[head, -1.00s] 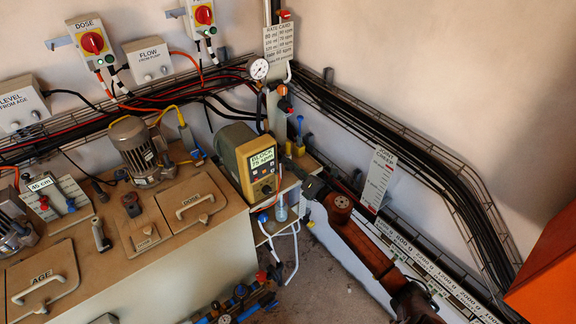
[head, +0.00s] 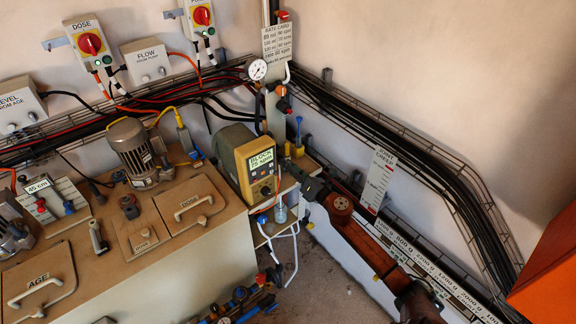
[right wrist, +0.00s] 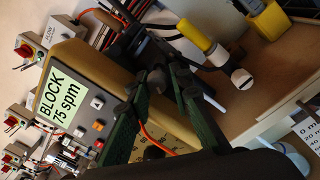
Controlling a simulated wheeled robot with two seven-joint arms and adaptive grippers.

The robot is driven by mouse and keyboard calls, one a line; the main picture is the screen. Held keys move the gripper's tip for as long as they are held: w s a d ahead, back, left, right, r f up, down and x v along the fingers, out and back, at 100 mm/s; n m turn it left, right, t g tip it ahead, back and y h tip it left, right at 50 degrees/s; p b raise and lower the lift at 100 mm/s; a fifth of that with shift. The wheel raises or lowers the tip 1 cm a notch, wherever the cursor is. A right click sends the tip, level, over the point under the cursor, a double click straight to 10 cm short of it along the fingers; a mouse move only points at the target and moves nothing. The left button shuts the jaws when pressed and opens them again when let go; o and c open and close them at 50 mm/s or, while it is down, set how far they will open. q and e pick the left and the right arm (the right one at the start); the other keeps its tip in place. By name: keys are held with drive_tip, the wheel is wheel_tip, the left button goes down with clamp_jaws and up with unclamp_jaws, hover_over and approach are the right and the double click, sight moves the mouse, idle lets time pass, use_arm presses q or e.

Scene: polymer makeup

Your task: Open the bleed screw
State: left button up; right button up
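The dosing pump (head: 232,150) has a yellow front with a lit display, which reads BLOCK 75 spm in the right wrist view (right wrist: 62,97). My right gripper (head: 303,172) is just right of the pump, at the end of the dark and orange arm. In the right wrist view its fingertips (right wrist: 168,76) are close together in front of the pump's side; whether they hold anything is unclear. A dark cap with a white slotted face (right wrist: 241,79) lies beyond them, apart, beside a yellow-ended part (right wrist: 195,35). I cannot tell for sure which part is the bleed screw. My left gripper is out of view.
A pressure gauge (head: 257,69) and pipework stand behind the pump. A clear cylinder (head: 281,212) and white hose (head: 294,250) hang below it. A tank top with a motor (head: 135,150) and lids is at left; a cable tray (head: 420,150) runs along the right wall.

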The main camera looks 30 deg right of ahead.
drive_tip(key=shift+o, duration=0.3)
drive_tip(key=s+d, duration=0.1)
drive_tip(key=s, duration=1.1)
drive_tip(key=shift+d, duration=0.35)
drive_tip(key=shift+f, duration=0.15)
